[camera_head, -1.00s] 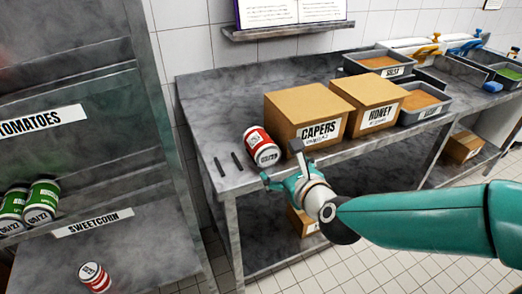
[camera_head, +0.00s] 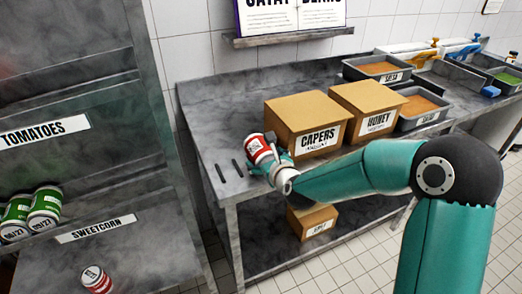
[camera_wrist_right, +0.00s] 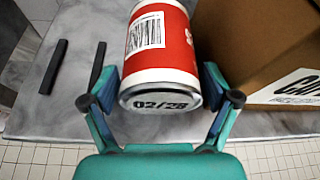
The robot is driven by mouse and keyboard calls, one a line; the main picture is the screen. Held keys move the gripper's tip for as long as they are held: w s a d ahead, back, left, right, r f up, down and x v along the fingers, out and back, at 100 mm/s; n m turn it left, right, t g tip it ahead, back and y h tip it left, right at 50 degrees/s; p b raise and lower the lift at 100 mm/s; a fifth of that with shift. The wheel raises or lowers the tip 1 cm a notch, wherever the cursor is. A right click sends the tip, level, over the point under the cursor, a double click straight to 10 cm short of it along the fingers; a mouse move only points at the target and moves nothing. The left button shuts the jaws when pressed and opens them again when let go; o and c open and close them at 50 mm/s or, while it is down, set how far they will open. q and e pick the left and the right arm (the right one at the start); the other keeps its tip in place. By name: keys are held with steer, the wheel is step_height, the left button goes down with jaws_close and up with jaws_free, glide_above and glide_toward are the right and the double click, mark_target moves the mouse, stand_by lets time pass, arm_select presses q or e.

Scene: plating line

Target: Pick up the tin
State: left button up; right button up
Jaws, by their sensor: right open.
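A red and white tin (camera_head: 259,148) lies on its side on the steel table, left of the box marked CAPERS. In the right wrist view the tin (camera_wrist_right: 162,45) shows a barcode and an end stamped 02/28. My right gripper (camera_head: 270,166) is at the near end of the tin. In the wrist view the right gripper (camera_wrist_right: 161,92) is open, with one finger on each side of the tin's near end. I cannot tell whether the fingers touch it. My left gripper is not in view.
The CAPERS box (camera_head: 307,122) stands close to the right of the tin, with the HONEY box (camera_head: 366,108) beyond it. Two dark bars (camera_head: 229,171) lie to the left. A shelf rack (camera_head: 75,130) holds green tins (camera_head: 44,204) and another red tin (camera_head: 96,279).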

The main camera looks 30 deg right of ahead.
mark_target(263, 146)
steer(key=shift+x, duration=1)
steer(key=shift+r, duration=0.15)
steer(key=c, duration=1.3)
steer(key=shift+r, duration=0.1)
steer(key=shift+c, duration=0.2)
steer(key=shift+w+r, duration=0.1)
steer(key=shift+r, duration=0.4)
step_height(263, 146, up, 9)
steer(key=shift+f+p, duration=0.1)
steer(key=shift+p, duration=0.7)
step_height(263, 146, up, 10)
steer(key=p, duration=0.5)
